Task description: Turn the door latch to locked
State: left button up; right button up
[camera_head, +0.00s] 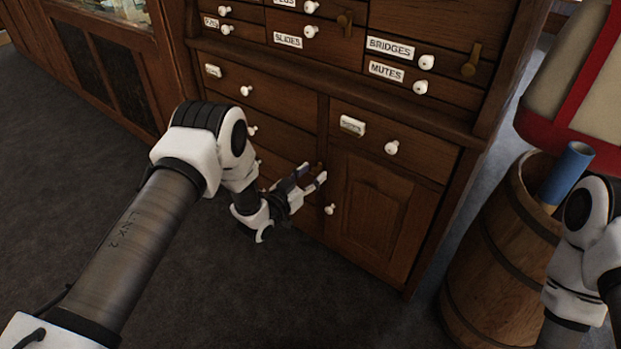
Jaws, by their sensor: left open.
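The small cabinet door (372,215) is at the lower right of the wooden cabinet and looks closed, with a white knob (330,209) near its left edge. A small brown piece, seemingly the door latch (318,166), shows at the door's upper left edge. My left gripper (312,175) is open, with its fingertips at this piece, one on each side of it in the picture. I cannot tell whether they touch it, and its turn is partly hidden. My right gripper is not in view; only part of my right arm shows.
Labelled drawers with white knobs fill the cabinet above and left of the door. Brass-coloured pieces (470,60) sit on upper drawers. A wooden barrel (497,265) holding a blue tube (566,172) stands on the right, close to my right arm. Dark carpet (275,305) is clear in front.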

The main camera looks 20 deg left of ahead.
pick_arm(q)
grip_shut()
jog(key=shift+n, duration=0.3)
jog(key=n+p, duration=0.2)
jog(key=n, duration=0.1)
jog(key=shift+r, duration=0.1)
jog(key=n+p, duration=0.1)
jog(key=n, duration=0.4)
jog(key=shift+a, duration=0.1)
jog(key=n+p, duration=0.1)
jog(key=n, duration=0.3)
jog(key=shift+n, duration=0.3)
jog(key=n, duration=0.2)
jog(key=n+p, duration=0.1)
jog(key=n, duration=0.1)
jog(key=shift+f+n, duration=0.2)
jog(key=shift+n, duration=0.1)
